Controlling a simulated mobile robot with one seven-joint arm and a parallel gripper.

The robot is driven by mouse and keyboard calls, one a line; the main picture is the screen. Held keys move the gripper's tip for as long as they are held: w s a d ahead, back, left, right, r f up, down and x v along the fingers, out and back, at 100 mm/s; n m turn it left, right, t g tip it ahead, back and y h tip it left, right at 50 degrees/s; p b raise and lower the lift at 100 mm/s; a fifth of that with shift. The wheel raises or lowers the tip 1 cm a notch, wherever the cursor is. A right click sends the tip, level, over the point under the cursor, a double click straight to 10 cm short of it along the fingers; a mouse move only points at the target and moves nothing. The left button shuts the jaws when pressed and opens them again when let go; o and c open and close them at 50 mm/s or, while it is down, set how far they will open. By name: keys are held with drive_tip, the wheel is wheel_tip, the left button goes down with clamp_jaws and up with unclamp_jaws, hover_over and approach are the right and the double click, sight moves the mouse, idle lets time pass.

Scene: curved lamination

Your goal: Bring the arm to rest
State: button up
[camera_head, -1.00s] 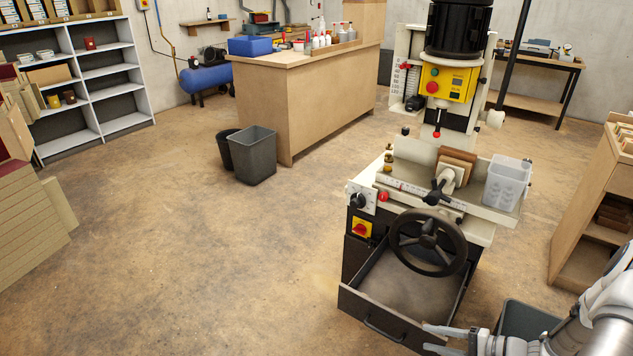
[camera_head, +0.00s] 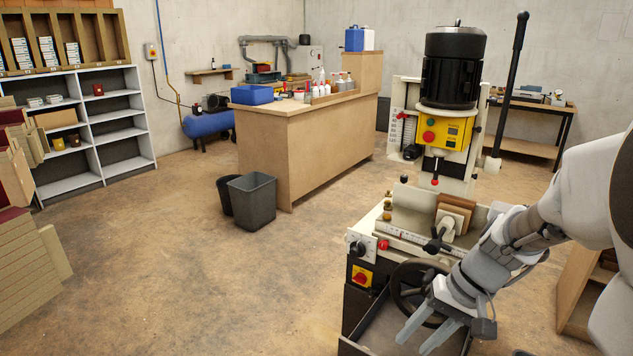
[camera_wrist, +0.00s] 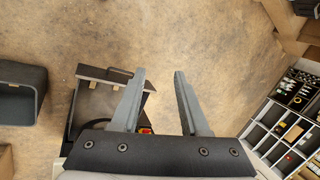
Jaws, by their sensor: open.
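My gripper (camera_head: 421,336) is in front of the machine in the head view, above its pulled-out drawer (camera_head: 385,332) and beside the handwheel. The fingers point down and to the left. In the wrist view my gripper (camera_wrist: 160,78) has its two fingers well apart, with only floor showing between the tips. It holds nothing. My arm comes in from the right and hides the right side of the machine table and part of the handwheel (camera_head: 403,281).
The machine (camera_head: 448,140) stands close behind my gripper. Dark bins (camera_head: 251,201) stand by the wooden counter (camera_head: 318,140). A shelf unit (camera_head: 105,153) and stacked boards (camera_head: 40,270) are at the left. A grey bin (camera_wrist: 22,92) shows in the wrist view. The middle floor is clear.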

drive_tip(key=s+a+r+n+t+h, duration=0.3)
drive_tip(key=s+a+r+t+h, duration=0.15)
drive_tip(key=s+r, duration=0.7)
wheel_tip(320, 180, up, 17)
drive_tip(key=p, duration=1.7)
drive_tip(key=shift+s+d+r, duration=0.15)
drive_tip(key=shift+s+r, duration=0.05)
drive_tip(key=shift+s, duration=0.05)
